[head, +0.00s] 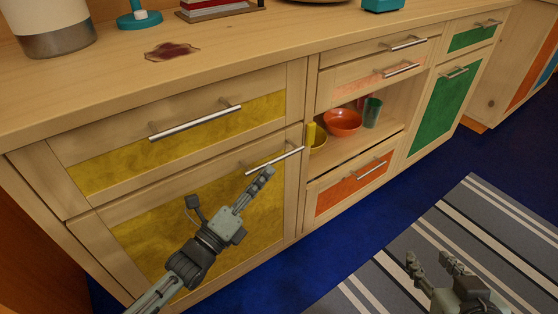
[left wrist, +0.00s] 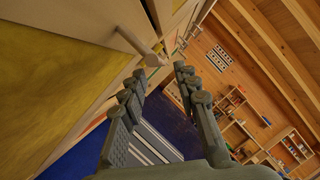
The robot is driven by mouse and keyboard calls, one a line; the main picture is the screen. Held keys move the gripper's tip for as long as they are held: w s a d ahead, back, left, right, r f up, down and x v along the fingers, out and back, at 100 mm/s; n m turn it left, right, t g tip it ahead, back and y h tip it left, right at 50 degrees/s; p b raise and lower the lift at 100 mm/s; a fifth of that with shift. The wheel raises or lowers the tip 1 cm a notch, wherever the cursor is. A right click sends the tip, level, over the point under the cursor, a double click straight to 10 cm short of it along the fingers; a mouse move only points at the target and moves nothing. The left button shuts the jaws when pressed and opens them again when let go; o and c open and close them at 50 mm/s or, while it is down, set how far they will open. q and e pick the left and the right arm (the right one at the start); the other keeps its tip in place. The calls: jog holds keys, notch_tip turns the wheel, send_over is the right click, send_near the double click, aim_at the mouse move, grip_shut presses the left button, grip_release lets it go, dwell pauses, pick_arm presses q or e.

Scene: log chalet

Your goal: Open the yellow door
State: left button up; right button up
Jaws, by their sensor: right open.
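The yellow door (head: 150,232) is the lower left front of the wooden cabinet and looks shut. Its silver bar handle (head: 288,154) sits near its top right corner. My left gripper (head: 266,172) is at the left part of this handle, overlapping it in the head view. In the left wrist view the left gripper (left wrist: 160,74) is open, and the handle (left wrist: 153,59) shows just beyond and between the fingertips. I cannot tell whether they touch. My right gripper (head: 434,262) is open and empty at the lower right, over the striped rug.
A yellow drawer (head: 185,135) with its own handle is just above the door. An open shelf to the right holds a red bowl (head: 342,122) and a green cup (head: 372,112). A dark stain (head: 172,51) marks the countertop. The blue floor (head: 275,283) before the cabinet is clear.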

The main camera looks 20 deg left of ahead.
aim_at(277, 158)
pick_arm(q)
jog(key=x, duration=0.6)
jog(key=shift+c, duration=0.4)
grip_shut()
